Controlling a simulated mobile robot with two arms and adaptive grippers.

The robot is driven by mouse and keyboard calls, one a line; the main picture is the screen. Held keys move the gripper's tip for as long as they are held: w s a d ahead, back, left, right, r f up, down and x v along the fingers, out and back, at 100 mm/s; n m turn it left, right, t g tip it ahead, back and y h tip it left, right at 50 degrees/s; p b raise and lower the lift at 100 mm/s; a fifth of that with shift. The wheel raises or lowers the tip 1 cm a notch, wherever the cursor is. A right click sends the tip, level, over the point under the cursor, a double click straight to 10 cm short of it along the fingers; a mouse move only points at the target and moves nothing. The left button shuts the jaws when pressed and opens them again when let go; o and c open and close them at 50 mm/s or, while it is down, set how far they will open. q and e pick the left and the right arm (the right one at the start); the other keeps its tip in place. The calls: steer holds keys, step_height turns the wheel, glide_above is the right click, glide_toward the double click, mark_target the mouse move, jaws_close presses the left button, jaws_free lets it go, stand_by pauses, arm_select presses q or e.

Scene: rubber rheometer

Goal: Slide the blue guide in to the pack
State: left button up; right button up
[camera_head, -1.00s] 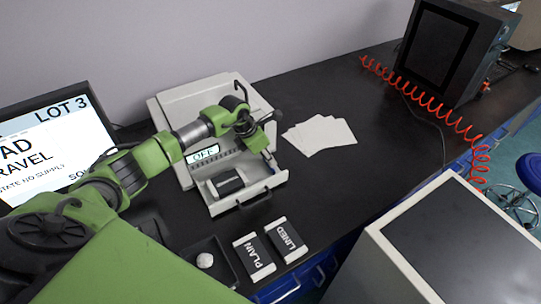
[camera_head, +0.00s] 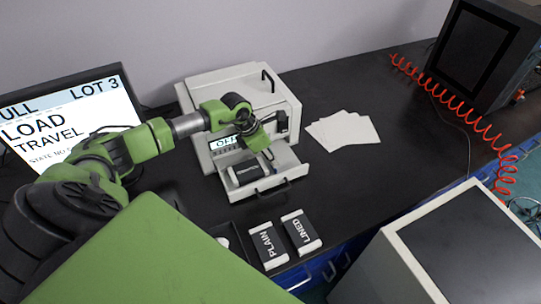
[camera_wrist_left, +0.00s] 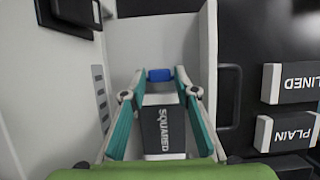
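The blue guide (camera_wrist_left: 160,75) is a small blue block in the open drawer (camera_head: 292,167) of the light grey machine. In the left wrist view it sits just beyond the black-and-white pack marked SQUARED (camera_wrist_left: 163,132). The pack lies in the same drawer and also shows in the head view (camera_head: 245,173). My left gripper (camera_wrist_left: 160,76) reaches down into the drawer. Its teal fingers stand apart, with a tip on either side of the guide; whether they press on it I cannot tell. My right gripper is out of view.
The PLAIN pack (camera_head: 268,246) and the LINED pack (camera_head: 301,232) lie in front of the drawer. White sheets (camera_head: 343,130) lie to the right of the machine (camera_head: 240,90). A screen (camera_head: 75,120) stands at left. An orange coiled hose (camera_head: 460,108) crosses the right side.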

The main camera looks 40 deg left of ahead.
arm_select(q)
steer(key=v, duration=1.2)
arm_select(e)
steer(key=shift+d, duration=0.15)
arm_select(q)
steer(key=shift+a, duration=0.1)
steer(key=shift+c, duration=0.4)
